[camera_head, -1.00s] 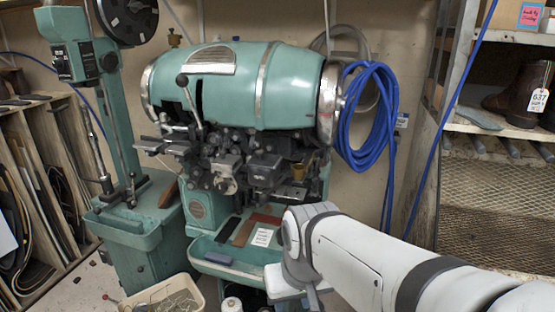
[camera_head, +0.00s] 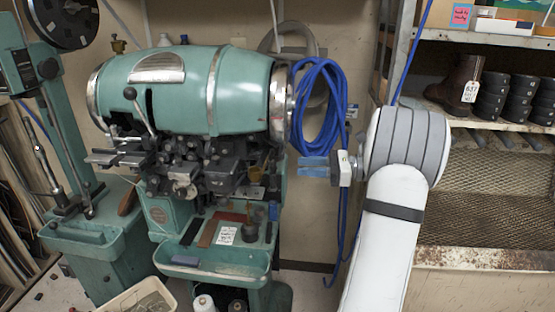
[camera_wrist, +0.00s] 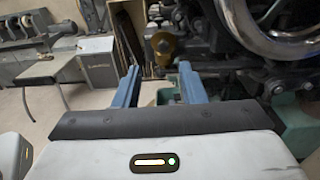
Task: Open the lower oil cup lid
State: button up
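The lower oil cup (camera_head: 256,174) is a small brass cup on the right side of the green stitching machine, below its drum. In the wrist view the brass cup (camera_wrist: 162,46) shows just beyond and between my fingertips. Whether its lid is open or shut is too small to tell. My gripper (camera_head: 303,167) has blue fingers and is to the right of the cup, apart from it, pointing left. In the wrist view my gripper (camera_wrist: 159,72) has its fingers spread with nothing between them. Another brass cup (camera_head: 118,46) is at the machine's upper left.
The green machine (camera_head: 185,90) has a metal drum rim close above my gripper. A blue hose coil (camera_head: 320,105) hangs on the wall behind my gripper. A green tray (camera_head: 205,262) lies below.

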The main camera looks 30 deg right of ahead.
jog(key=p, duration=0.2)
send_near(256, 174)
jog(key=w+a+r, duration=0.2)
jog(key=w+r, duration=0.1)
jog(key=shift+w+f, duration=0.1)
jog(key=shift+f, duration=0.05)
grip_shut()
